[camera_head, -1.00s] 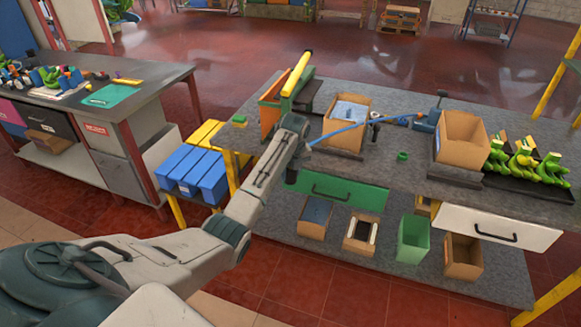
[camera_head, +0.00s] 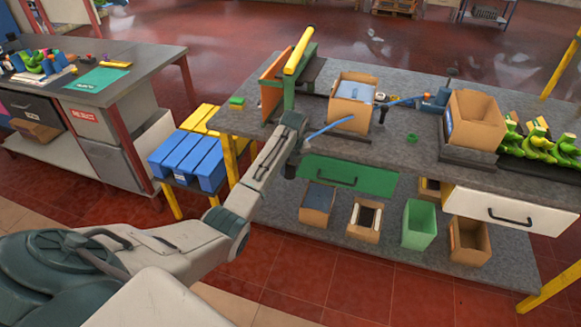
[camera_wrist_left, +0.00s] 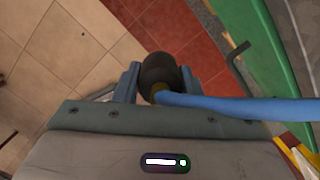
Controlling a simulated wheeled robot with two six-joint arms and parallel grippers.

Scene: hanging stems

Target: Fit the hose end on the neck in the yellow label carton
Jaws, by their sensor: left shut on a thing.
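My left gripper (camera_head: 293,165) is in front of the bench's front edge, beside the green drawer. In the left wrist view its two fingers (camera_wrist_left: 158,82) are shut on a dark round hose end (camera_wrist_left: 160,70). A blue hose (camera_wrist_left: 240,108) runs from it to the right. In the head view the blue hose (camera_head: 328,128) rises from the gripper towards an open carton (camera_head: 352,112) with blue-grey contents. A second open carton (camera_head: 478,135) stands to the right, with a blue label on its side. I see no yellow label and no neck. My right gripper is not in view.
The grey bench (camera_head: 400,155) holds a green and orange stand with a yellow bar (camera_head: 299,52), a small green ring (camera_head: 412,137), a blue device (camera_head: 437,99) and green pieces on a black tray (camera_head: 540,145). The green drawer (camera_head: 350,176) is close to my gripper. Blue crates (camera_head: 188,160) stand left.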

